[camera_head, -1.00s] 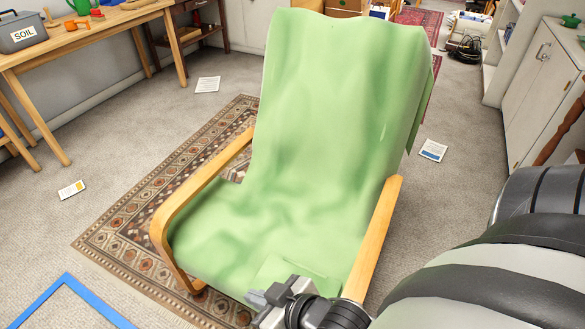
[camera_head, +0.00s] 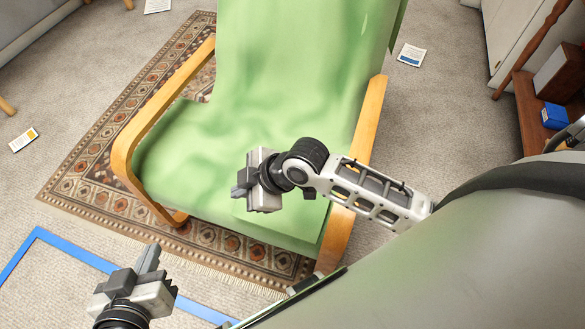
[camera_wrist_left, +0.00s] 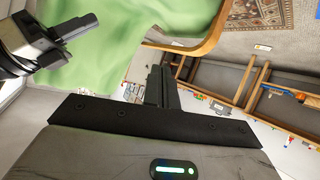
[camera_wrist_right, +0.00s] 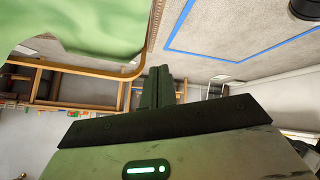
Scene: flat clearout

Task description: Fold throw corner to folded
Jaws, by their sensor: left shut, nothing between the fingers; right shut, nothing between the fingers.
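The green throw (camera_head: 190,140) is draped over the armchair's back and seat. It also shows in the left wrist view (camera_wrist_left: 110,55) and the right wrist view (camera_wrist_right: 95,25). Near the seat's front, a flatter, lighter patch of throw (camera_head: 288,216) shows beside my right gripper (camera_head: 238,190), which partly hides it. The right gripper is shut and empty over the front of the seat; I cannot tell whether it touches the cloth. My left gripper (camera_head: 149,257) is shut and empty, in front of the chair and apart from the throw.
The chair's wooden armrests (camera_head: 127,140) flank the seat. A patterned rug (camera_head: 95,165) lies under the chair. Blue tape (camera_head: 75,248) marks the floor at lower left. Paper cards (camera_head: 411,54) lie on the carpet. A blue box (camera_head: 554,116) is at the right.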

